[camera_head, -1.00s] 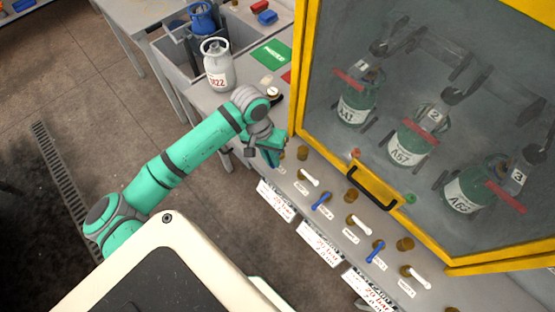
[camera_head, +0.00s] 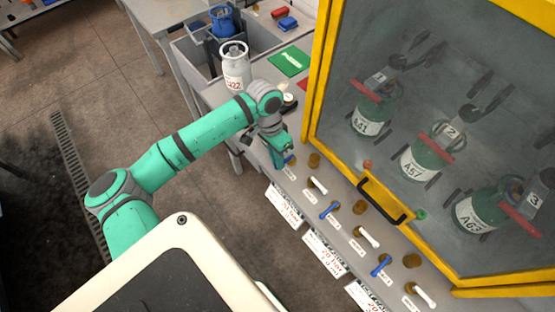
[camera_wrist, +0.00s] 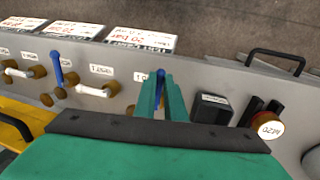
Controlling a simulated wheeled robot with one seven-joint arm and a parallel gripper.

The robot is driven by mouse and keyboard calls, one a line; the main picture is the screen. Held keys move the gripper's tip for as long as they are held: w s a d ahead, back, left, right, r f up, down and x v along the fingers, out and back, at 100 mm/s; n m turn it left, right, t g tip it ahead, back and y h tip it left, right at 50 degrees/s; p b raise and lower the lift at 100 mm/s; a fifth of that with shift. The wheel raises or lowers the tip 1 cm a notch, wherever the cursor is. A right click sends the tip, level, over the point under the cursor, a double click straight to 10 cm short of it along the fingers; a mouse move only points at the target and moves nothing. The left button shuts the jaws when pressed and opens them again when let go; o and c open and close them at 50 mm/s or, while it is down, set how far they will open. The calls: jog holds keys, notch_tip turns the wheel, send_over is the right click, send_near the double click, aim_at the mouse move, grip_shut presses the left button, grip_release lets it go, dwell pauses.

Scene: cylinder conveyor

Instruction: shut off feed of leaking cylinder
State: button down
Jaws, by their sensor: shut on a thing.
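Three green cylinders stand behind the cabinet glass: A41 (camera_head: 367,118), A57 (camera_head: 421,162) and A63 (camera_head: 478,210), numbered 1, 2 and 3. No leak can be made out. Blue and white valve levers alternate along the panel in front. My gripper (camera_head: 284,158) is at the leftmost valve, low against the panel. In the wrist view my gripper (camera_wrist: 161,97) is shut on that valve's blue lever (camera_wrist: 160,87), which shows between the fingers, pointing up in the picture. A second blue lever (camera_wrist: 57,68) points up likewise; a white lever (camera_wrist: 19,73) lies sideways.
The yellow-framed cabinet door (camera_head: 317,95) is closed, its black handle (camera_head: 383,201) close to the valve row. A gauge (camera_wrist: 269,129) and dark box (camera_wrist: 212,108) sit right of the gripper. Pressure signs (camera_head: 284,205) line the panel's front.

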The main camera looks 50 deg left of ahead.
jog(key=shift+a, duration=0.1)
jog(key=c, duration=1.8)
grip_release()
jog(key=r, duration=0.3)
jog(key=a+r, duration=0.1)
jog(key=r, duration=0.3)
jog(key=a+r, duration=0.1)
jog(key=r, duration=0.2)
jog(key=shift+r, duration=0.3)
